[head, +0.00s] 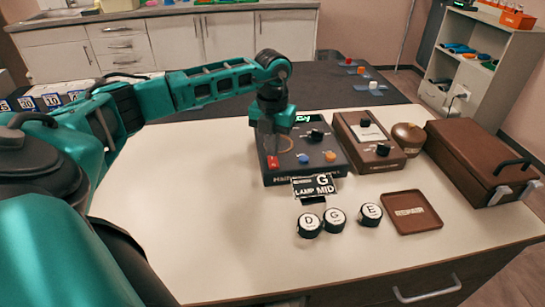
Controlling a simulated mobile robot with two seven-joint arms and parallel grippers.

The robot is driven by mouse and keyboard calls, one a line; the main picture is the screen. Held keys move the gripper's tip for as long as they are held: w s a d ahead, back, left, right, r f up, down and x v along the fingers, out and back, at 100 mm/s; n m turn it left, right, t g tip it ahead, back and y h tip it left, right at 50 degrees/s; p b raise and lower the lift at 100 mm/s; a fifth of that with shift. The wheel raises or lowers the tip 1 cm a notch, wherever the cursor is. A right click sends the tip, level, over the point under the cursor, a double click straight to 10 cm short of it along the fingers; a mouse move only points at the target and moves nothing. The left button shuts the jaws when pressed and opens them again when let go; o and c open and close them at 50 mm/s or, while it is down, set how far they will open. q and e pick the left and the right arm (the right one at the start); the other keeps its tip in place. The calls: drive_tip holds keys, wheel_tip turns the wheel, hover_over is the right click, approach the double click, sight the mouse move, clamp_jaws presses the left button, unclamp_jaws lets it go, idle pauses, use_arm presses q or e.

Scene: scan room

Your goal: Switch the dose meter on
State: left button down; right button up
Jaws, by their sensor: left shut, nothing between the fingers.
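A dark grey instrument box (325,172) stands on the white table, with a lit green display (303,119), a black knob (316,134), blue and orange buttons and a red control (273,162) at its left front. Its front lettering is too small to read surely. Beside it on the right is a brown box (372,155) with a pale panel and dark knobs. I cannot tell for sure which one is the dose meter. My left gripper (270,148) points down, shut and empty, over the grey box's left side close to the red control. My right gripper is not in view.
A card reading "G" and "LAMP MID" (315,187) stands in front of the grey box. Round lettered caps (335,218) and a brown tray (412,212) lie nearer. A round brown object (408,137) and a brown case (480,160) stand right. The table's left front is clear.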

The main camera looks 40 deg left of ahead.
use_arm(q)
wheel_tip(320, 180, up, 3)
drive_tip(key=shift+r+p, duration=0.2)
drive_tip(key=shift+p, duration=0.9)
drive_tip(key=shift+r+p, duration=0.65)
drive_tip(key=shift+r, duration=0.45)
drive_tip(key=shift+s+f, duration=0.1)
